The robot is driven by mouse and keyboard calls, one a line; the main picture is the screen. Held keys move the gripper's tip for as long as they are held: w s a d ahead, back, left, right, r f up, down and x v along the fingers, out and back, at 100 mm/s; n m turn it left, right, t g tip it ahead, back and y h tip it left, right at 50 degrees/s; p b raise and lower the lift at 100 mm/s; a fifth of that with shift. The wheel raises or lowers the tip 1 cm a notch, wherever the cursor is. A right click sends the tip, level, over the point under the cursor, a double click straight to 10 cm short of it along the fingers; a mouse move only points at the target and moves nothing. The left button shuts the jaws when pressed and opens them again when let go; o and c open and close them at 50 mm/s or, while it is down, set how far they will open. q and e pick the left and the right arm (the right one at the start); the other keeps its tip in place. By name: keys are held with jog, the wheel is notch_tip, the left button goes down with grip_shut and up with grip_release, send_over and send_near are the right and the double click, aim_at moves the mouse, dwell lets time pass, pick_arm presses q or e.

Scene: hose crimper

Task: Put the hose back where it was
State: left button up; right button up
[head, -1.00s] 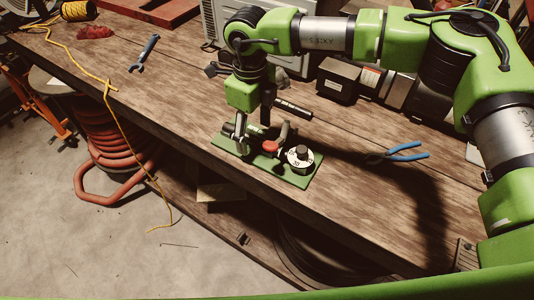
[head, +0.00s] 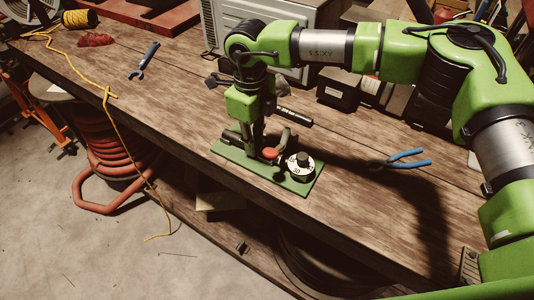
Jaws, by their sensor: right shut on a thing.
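The green-based crimper (head: 301,189) stands on the wooden bench, with a red part and a white numbered dial (head: 299,164) at its right end. My right gripper (head: 257,149) points down over the left and middle part of the crimper and is shut. A short dark piece (head: 232,138), which looks like the hose, shows at the left end of the crimper beside the fingers. The gripper and arm hide most of the grip, so the hose's exact seat cannot be told. My left gripper is not in view.
A black cylinder (head: 295,116) lies just behind the crimper. Blue-handled pliers (head: 408,155) lie to the right, and a wrench (head: 144,61) lies at the left. Boxes (head: 338,83) stand behind. The bench's front edge is close to the crimper.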

aim_at(239, 137)
jog(key=o, duration=0.4)
grip_shut()
jog(key=shift+w+a, duration=0.1)
jog(key=shift+a, duration=0.05)
jog(key=shift+w+a+b, duration=0.35)
jog(key=shift+w+a, duration=0.25)
jog(key=shift+a, duration=0.25)
jog(key=shift+w+a+b, duration=0.3)
jog(key=shift+w+a, duration=0.3)
jog(key=shift+a, duration=0.25)
jog(key=shift+r+p, duration=1.55)
jog(key=shift+r, duration=1.95)
jog(key=shift+r, duration=0.15)
